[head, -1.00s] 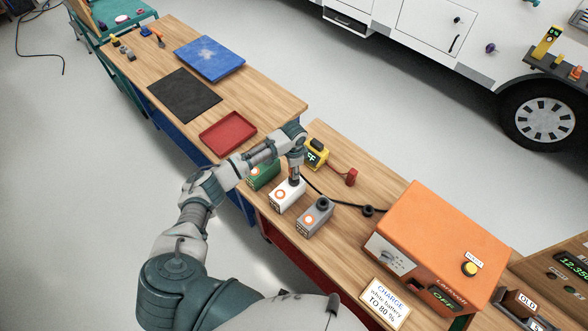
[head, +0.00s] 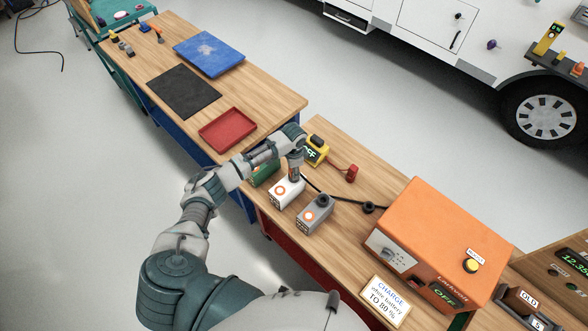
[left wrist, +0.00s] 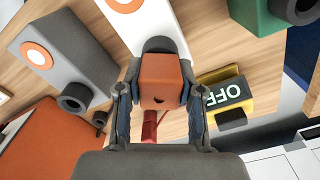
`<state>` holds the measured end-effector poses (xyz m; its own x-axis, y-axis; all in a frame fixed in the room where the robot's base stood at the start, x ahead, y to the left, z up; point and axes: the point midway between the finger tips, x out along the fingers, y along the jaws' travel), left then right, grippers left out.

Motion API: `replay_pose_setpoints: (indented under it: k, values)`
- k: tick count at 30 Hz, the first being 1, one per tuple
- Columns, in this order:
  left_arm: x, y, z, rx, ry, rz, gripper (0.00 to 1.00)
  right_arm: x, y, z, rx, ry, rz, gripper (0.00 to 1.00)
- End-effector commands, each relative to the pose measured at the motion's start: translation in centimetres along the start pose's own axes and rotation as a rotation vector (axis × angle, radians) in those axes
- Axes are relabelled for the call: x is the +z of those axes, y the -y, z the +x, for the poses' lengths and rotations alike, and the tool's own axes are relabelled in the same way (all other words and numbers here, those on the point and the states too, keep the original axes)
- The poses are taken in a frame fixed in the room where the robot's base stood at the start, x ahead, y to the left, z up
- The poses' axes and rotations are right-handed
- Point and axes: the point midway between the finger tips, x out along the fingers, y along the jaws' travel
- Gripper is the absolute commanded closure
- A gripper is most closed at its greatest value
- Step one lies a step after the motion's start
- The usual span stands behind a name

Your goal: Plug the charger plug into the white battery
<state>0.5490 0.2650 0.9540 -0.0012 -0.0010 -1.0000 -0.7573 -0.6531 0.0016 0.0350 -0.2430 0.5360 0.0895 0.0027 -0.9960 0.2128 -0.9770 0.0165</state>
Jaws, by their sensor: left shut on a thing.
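The white battery (head: 285,193) stands on the wooden bench between a green battery (head: 264,173) and a grey battery (head: 314,215). In the left wrist view the white battery (left wrist: 150,22) has a dark round socket (left wrist: 160,44). In the left wrist view the left gripper (left wrist: 160,100) is shut on the orange-brown charger plug (left wrist: 162,80), one finger on each side. The plug is at the socket and partly covers it; whether it is seated is hidden. My right gripper is not in view.
The orange charger (head: 440,240), its display reading OFF, stands right of the batteries. A black cable (head: 340,198) runs across the bench. A yellow meter (head: 316,150) and red probe (head: 352,174) are close behind. A sign (head: 385,303) says to charge the white battery to 80%.

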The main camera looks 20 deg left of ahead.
Motion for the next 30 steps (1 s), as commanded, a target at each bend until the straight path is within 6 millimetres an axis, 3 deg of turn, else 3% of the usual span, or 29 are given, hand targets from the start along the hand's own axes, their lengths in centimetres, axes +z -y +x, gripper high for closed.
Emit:
replay_pose_setpoints:
  k: [2, 3, 6, 18, 30]
  values:
    - [0.0, 0.0, 0.3, 0.000, -0.001, 0.000, 0.99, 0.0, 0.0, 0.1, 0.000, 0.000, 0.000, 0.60]
    - [0.0, 0.0, 0.3, -0.001, -0.001, 0.000, 0.58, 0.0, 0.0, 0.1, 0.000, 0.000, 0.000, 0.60]
    - [0.0, 0.0, 0.2, -0.001, -0.001, 0.000, 0.34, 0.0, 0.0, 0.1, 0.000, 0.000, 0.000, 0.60]
    - [-0.1, 0.1, -0.5, -0.001, -0.002, 0.000, 0.34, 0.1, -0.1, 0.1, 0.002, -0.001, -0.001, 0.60]
    - [-0.1, 0.1, -8.6, -0.002, -0.003, 0.001, 0.34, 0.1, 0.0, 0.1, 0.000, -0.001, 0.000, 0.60]
